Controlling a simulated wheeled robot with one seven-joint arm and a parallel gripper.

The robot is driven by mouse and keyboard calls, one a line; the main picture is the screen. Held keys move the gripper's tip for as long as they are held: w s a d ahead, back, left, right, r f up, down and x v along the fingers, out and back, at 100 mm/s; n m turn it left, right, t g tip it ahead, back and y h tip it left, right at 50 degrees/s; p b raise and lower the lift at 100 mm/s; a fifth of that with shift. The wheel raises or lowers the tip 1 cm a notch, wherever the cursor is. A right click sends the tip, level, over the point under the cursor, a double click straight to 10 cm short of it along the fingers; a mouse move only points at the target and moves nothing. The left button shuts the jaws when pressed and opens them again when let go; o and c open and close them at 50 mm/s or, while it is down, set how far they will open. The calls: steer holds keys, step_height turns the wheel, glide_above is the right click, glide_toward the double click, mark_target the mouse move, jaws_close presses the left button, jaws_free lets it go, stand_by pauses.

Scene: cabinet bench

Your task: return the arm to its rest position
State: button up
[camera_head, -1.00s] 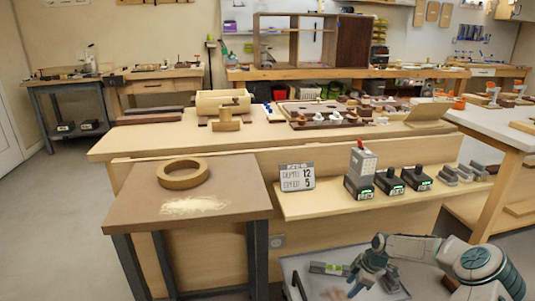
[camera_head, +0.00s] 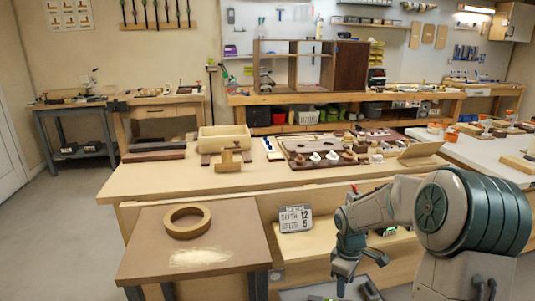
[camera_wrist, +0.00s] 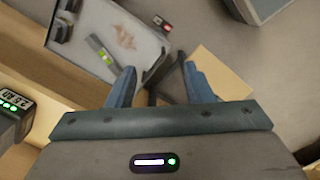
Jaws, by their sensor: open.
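My gripper (camera_head: 357,288) hangs at the lower right of the head view, fingers pointing down, in front of the bench's lower shelf. In the wrist view my gripper (camera_wrist: 160,88) has its two blue-grey fingers spread apart with nothing between them. Below it lies a grey tray (camera_wrist: 135,25) on the floor side, holding a level-like green and grey piece (camera_wrist: 102,50) and a reddish-brown smear. My arm bends from the right edge of the head view, its elbow raised.
A small table (camera_head: 140,262) with a wooden ring (camera_head: 187,221) and sawdust stands at the left. The long workbench (camera_head: 150,180) carries a wooden box (camera_head: 224,138) and several small parts. A sign (camera_head: 295,218) stands on the lower shelf, close left of my arm.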

steer(key=s+a+r+m+t+p, duration=0.1)
steer(key=s+r+p, duration=0.4)
steer(key=r, duration=0.5)
steer(key=s+a+r+m+t+p, duration=0.1)
steer(key=s+a+r+m+p, duration=0.2)
steer(key=s+r, duration=0.6)
steer(key=s+a+r+m+t+p, duration=0.1)
steer(key=s+a+r+m+p, duration=0.1)
steer(key=s+r+m+p, duration=0.4)
steer(key=p+v, duration=0.1)
steer(key=v, duration=0.4)
steer(key=shift+s, duration=0.35)
steer(key=shift+r, duration=0.1)
